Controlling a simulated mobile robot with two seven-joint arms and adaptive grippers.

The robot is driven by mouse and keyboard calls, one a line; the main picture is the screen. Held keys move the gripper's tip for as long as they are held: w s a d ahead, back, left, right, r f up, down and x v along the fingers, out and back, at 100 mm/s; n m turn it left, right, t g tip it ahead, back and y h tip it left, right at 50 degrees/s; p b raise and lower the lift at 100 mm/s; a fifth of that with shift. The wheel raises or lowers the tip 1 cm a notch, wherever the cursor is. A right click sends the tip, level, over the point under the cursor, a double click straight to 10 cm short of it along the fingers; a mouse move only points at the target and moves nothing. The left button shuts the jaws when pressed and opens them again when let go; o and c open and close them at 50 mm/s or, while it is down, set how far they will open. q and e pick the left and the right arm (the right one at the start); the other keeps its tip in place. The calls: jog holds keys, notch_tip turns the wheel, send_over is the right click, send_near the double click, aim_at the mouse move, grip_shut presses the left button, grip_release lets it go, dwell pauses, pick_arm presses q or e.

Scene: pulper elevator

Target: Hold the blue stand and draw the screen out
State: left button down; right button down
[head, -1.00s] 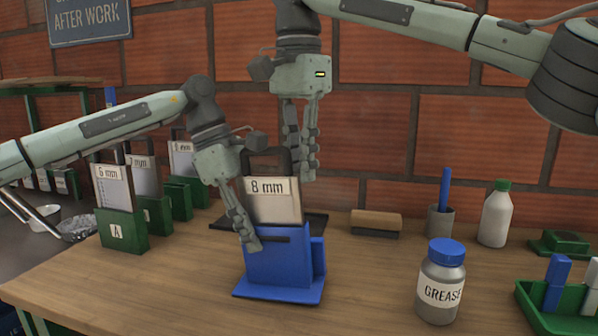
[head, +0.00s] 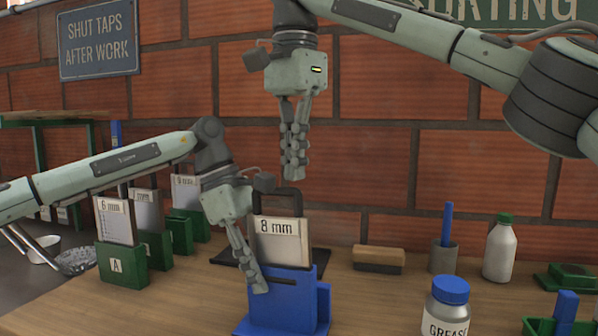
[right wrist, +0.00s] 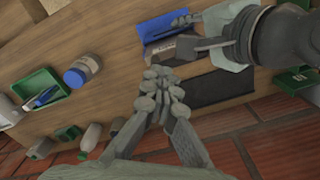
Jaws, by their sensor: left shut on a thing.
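The blue stand (head: 286,306) is upright on the table, its lower part cut off by the head view's edge; it also shows in the right wrist view (right wrist: 155,27). The screen (head: 283,247), labelled "8 mm", sits upright in it with its dark handle (head: 291,190) on top. My left gripper (head: 255,288) is shut on the stand's left side. My right gripper (head: 295,172) points down just above the handle, fingers together and empty; it also shows in the right wrist view (right wrist: 160,75).
Green stands with other screens (head: 122,264) are at the left. A brush (head: 378,260), a grey cup (head: 444,256), a white bottle (head: 499,250) and a grease jar (head: 446,308) stand at the right. The brick wall (head: 370,170) is close behind.

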pick_arm(q)
jog(key=shift+a+f, duration=0.15)
pick_arm(e)
jog(key=shift+w+d+r, duration=0.1)
jog(key=shift+d+r, duration=0.05)
jog(key=shift+r, duration=0.15)
pick_arm(q)
jog(key=shift+a, duration=0.1)
pick_arm(e)
jog(key=shift+r, duration=0.75)
pick_arm(q)
jog(key=c, duration=1.2)
grip_release()
jog(key=shift+r, duration=0.2)
pick_arm(e)
jog(key=shift+w, duration=0.1)
pick_arm(q)
jog(key=shift+o, duration=0.2)
jog(key=shift+r, duration=0.1)
jog(key=v, duration=0.7)
jog(key=shift+a+r, duration=0.2)
jog(key=shift+r, duration=0.15)
jog(key=shift+w, duration=0.15)
pick_arm(e)
jog(key=c, duration=2.3)
grip_release()
jog(key=o, duration=0.5)
